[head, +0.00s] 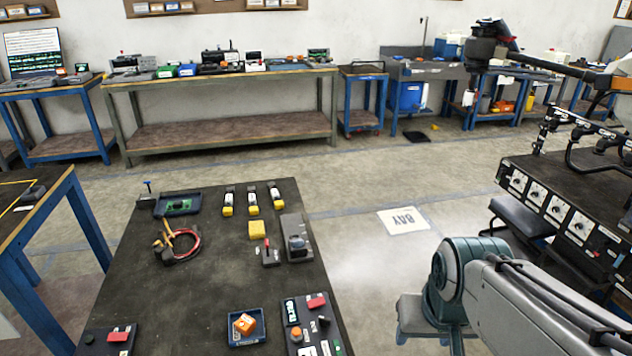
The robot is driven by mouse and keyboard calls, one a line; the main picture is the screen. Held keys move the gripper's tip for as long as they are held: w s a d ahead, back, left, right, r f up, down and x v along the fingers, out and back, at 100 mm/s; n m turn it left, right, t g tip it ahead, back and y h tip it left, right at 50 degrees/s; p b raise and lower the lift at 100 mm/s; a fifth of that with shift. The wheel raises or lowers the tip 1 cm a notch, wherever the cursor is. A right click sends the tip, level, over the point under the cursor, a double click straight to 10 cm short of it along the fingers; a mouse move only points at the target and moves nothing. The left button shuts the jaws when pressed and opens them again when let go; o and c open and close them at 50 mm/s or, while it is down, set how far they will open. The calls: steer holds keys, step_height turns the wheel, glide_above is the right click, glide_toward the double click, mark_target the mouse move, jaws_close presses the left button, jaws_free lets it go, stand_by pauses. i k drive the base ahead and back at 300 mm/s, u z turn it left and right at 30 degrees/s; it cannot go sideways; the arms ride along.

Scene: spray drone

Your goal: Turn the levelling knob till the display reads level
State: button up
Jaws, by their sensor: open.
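I cannot tell for sure which part is the levelling knob. A dark control panel (312,330) at the front right of the dark table has a small lit display (292,312), a red switch (316,302) and small knobs. A grey device (297,238) with a rounded top stands farther back on the same table's right edge. No display reading is legible. My arm comes in from the lower right, beside the table and apart from it. My gripper is not in view.
The dark table (225,285) also holds an orange block in a blue tray (246,328), cables (178,246), a green circuit board (180,206) and yellow-based bottles (253,203). A bench with several dials (555,208) and a dark seat (525,220) stand right.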

mark_target(325, 321)
steer(key=u, duration=2.25)
steer(key=k, duration=1.05)
steer(key=z, duration=1.1)
steer(key=i, duration=1)
